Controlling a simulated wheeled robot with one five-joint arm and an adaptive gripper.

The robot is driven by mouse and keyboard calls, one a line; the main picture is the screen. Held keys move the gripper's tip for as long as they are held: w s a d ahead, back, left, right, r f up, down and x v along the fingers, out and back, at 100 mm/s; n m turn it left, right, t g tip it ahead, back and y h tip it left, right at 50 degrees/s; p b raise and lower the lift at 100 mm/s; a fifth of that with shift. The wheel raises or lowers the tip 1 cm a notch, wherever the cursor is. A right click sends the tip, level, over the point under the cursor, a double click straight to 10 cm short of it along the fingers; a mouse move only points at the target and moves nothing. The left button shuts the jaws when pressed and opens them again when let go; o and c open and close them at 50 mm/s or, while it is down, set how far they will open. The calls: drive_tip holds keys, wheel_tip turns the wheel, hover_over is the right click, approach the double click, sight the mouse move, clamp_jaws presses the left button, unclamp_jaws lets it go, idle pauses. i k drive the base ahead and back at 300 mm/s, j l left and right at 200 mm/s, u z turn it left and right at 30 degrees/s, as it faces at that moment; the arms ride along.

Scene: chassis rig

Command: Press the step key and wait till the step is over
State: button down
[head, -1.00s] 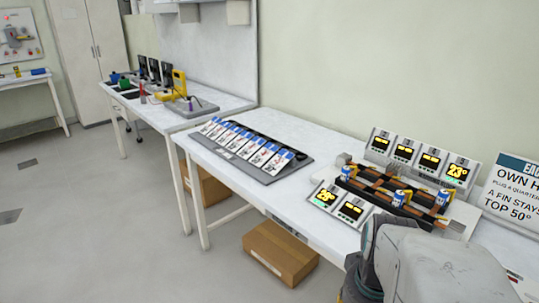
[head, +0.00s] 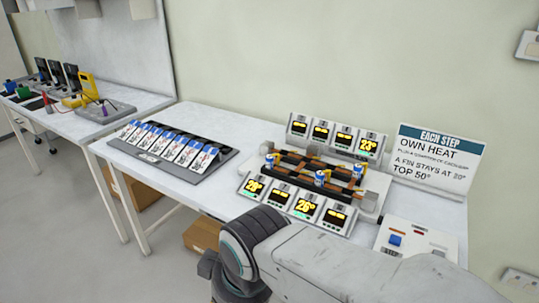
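My arm crosses the lower right, in front of the panel's lower edge. My gripper is not visible.
A sign (head: 435,160) headed EACH STEP stands behind the panel and mentions TOP 50°. A dark rack (head: 175,147) of several blue-and-white cards lies on the table's left. A second table (head: 147,98) with tools stands further left. A cardboard box (head: 203,235) sits underneath.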

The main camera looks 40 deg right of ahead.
sight(395, 240)
drive_tip(key=z, duration=2.4)
